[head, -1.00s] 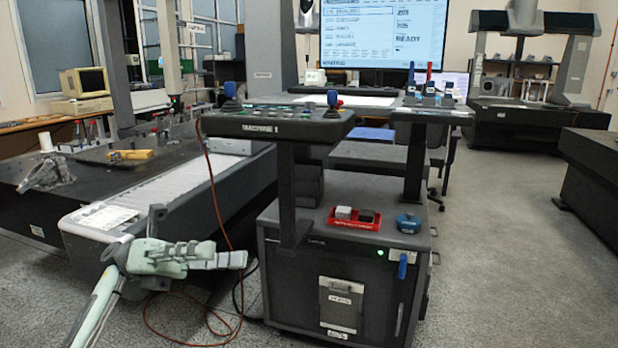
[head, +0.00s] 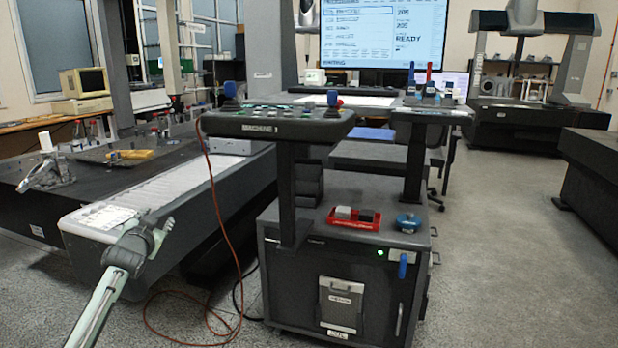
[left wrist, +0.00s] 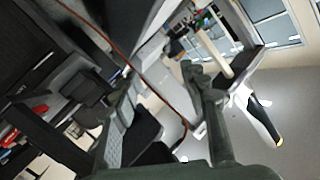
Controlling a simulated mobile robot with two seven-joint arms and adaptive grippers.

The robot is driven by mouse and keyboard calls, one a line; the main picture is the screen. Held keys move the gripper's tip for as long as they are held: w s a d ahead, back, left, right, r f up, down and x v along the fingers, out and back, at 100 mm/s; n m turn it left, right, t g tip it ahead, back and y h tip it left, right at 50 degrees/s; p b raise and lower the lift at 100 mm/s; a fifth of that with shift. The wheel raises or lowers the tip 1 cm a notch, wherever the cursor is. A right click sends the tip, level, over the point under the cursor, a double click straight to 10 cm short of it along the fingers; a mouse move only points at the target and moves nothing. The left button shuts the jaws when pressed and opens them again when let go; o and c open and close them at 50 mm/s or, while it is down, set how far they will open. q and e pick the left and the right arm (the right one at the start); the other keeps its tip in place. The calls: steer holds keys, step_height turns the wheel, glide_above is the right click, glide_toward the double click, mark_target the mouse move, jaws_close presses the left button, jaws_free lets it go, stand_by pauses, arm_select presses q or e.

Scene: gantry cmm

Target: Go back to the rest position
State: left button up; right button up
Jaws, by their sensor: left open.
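My left arm comes in from the lower left of the head view. Its gripper (head: 153,238) is at the front end of the long grey machine bed, left of the cabinet, seen mostly end-on. In the left wrist view the two fingers (left wrist: 165,115) stand apart with nothing between them. A thin orange cable runs across the view behind the fingers. My right gripper is in neither view.
The dark cabinet (head: 330,285) stands right of my left arm, with a red tray (head: 353,224) on top. A control panel (head: 278,125) rises above it on a post. The orange cable (head: 222,215) hangs down to the floor. Open floor (head: 500,260) lies to the right.

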arm_select(q)
steer(key=s+d+f+n+g, duration=0.1)
steer(key=s+f+g, duration=0.2)
steer(key=s+f, duration=0.6)
steer(key=s+d+f+g, duration=0.2)
steer(key=s+f, duration=0.3)
steer(key=f, duration=0.8)
steer(key=s+d+f+n+g, duration=0.1)
steer(key=s+f+g, duration=0.2)
steer(key=s+f, duration=0.5)
steer(key=s+d+f+g, duration=0.2)
steer(key=s+f, duration=0.4)
steer(key=s, duration=0.4)
steer(key=s+d+f+g+h, duration=0.1)
steer(key=s+d+f, duration=0.1)
steer(key=s+f, duration=0.5)
steer(key=s+d+f+g+h, duration=0.1)
steer(key=s+f, duration=0.6)
steer(key=s, duration=0.7)
steer(key=shift+s+d+f+m+g, duration=0.15)
steer(key=shift+s+d+m+g, duration=0.15)
steer(key=shift+d+g, duration=0.65)
steer(key=shift+d, duration=0.1)
steer(key=shift+c, duration=0.7)
steer(key=shift+w, duration=0.15)
